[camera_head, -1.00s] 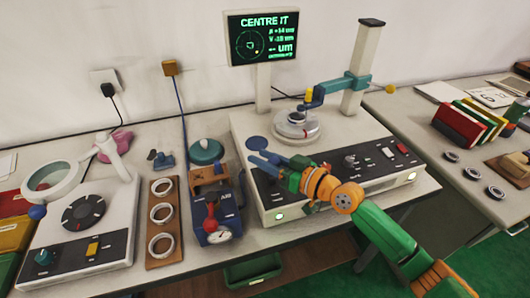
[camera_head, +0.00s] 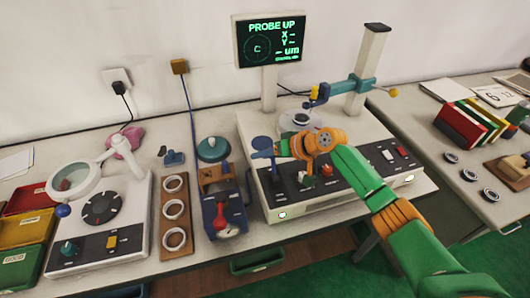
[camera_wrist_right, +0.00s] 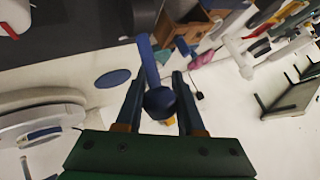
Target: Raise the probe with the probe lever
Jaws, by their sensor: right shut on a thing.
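My right gripper (camera_head: 264,146) is shut on the blue ball knob (camera_wrist_right: 160,102) of the probe lever. In the right wrist view the knob sits between the two blue fingers, and the blue lever rod (camera_wrist_right: 147,62) runs up from it. In the head view the rod (camera_head: 275,172) stands nearly upright, with the fingers hiding most of the knob. The probe (camera_head: 314,97) hangs from the teal arm above the turntable (camera_head: 291,122), which carries a ring (camera_head: 301,119). The screen (camera_head: 268,40) reads "PROBE UP". My left gripper is out of view.
The teal arm (camera_head: 345,88) sits on a pale column (camera_head: 369,65) behind my right gripper. Left of the machine are a red-knobbed gauge block (camera_head: 222,212), a wooden tray (camera_head: 176,245) of rings and a magnifier unit (camera_head: 101,215). More rings (camera_head: 469,175) lie at right.

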